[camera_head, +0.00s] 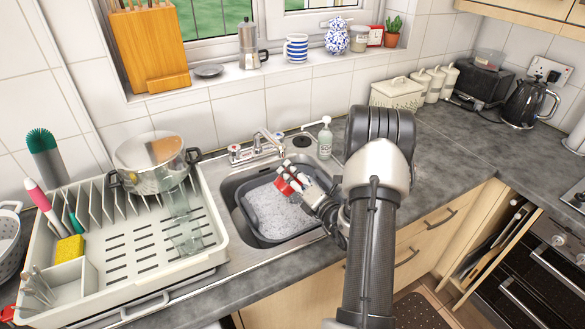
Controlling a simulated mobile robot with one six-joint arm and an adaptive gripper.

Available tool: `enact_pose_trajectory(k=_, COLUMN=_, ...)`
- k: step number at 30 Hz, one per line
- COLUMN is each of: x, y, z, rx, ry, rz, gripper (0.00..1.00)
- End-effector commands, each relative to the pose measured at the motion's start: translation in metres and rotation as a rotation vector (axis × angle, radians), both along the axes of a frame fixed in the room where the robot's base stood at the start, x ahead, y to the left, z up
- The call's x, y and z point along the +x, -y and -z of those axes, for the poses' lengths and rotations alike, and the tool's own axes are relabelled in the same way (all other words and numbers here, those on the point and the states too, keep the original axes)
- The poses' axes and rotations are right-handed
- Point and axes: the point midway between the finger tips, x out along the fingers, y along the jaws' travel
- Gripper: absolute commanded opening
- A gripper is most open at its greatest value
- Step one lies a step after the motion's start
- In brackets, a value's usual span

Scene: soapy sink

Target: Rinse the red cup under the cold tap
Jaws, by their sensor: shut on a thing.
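The red cup (285,189) shows as a small red shape over the sink. My gripper (297,184) is shut on it, and the fingers hide part of it. The cup is above the grey basin of soapy water (264,215), just in front of the tap (266,144). The tap has two handles, one to the left of the spout (234,150) and one to the right (279,136). I cannot tell which is cold or whether water runs. My arm comes in from the right and hides the sink's right side.
The worktop (440,150) right of my arm is mostly clear.

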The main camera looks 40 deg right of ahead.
Motion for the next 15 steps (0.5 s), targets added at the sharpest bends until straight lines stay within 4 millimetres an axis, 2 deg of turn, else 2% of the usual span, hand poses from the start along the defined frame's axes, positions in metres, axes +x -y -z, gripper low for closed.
enact_pose_trajectory(k=9, x=-0.001, y=0.004, z=0.007, rx=0.538, ry=0.073, rz=0.0, gripper=0.32)
enact_pose_trajectory(k=15, x=-0.001, y=0.003, z=0.014, rx=0.828, ry=0.114, rz=0.0, gripper=0.32)
